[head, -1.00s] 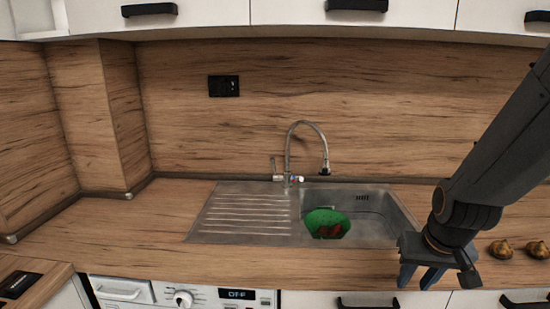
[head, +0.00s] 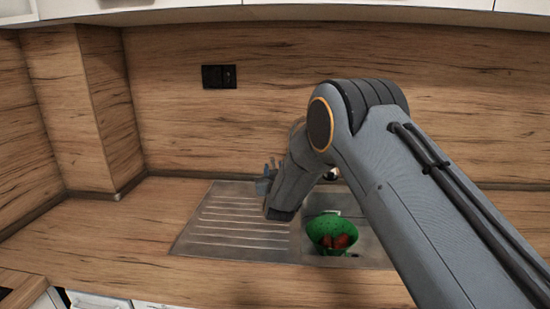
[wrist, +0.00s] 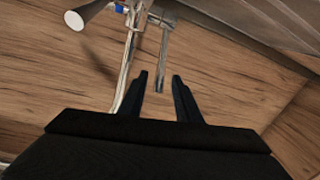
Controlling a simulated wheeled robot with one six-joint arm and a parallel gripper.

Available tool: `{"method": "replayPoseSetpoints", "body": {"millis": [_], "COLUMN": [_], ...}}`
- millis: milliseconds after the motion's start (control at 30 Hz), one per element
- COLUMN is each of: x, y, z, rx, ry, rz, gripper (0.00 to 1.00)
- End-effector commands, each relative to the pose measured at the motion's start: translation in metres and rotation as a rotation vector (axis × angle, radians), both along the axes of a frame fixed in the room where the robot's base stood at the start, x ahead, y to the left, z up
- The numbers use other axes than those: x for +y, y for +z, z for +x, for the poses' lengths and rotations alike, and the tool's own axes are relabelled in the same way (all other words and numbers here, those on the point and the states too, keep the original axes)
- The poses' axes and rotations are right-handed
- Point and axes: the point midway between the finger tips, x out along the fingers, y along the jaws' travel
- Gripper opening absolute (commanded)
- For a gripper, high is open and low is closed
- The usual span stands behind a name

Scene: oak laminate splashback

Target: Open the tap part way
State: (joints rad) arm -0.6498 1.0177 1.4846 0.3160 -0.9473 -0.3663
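The chrome tap is mostly hidden behind my arm in the head view, where only its dark spout end (head: 332,174) shows. In the wrist view its lever (wrist: 165,58) is a short metal bar, with the spout pipe (wrist: 127,68) to its left. My gripper (wrist: 161,75) is open, its two dark fingers apart. The lever's free end shows between the fingertips; I cannot tell whether either finger touches it. In the head view my gripper (head: 267,175) is beside the tap, over the back of the drainboard.
A green colander (head: 324,229) with something red inside sits in the sink basin. The ribbed drainboard (head: 235,228) is bare. The wooden splashback (head: 170,110) with a black socket (head: 219,77) rises behind. The counter at left (head: 130,225) is clear.

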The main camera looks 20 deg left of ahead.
Motion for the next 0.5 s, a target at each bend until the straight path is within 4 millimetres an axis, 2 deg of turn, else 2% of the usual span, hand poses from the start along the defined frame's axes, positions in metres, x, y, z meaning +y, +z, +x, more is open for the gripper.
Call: {"method": "replayPoseSetpoints", "body": {"millis": [167, 500], "x": [0.007, 0.020], "y": [0.001, 0.001], "z": [0.008, 0.051], "rx": [-0.011, -0.009], "ry": [-0.001, -0.003], "rz": [0.003, 0.004], "gripper": [0.31, 0.31]}}
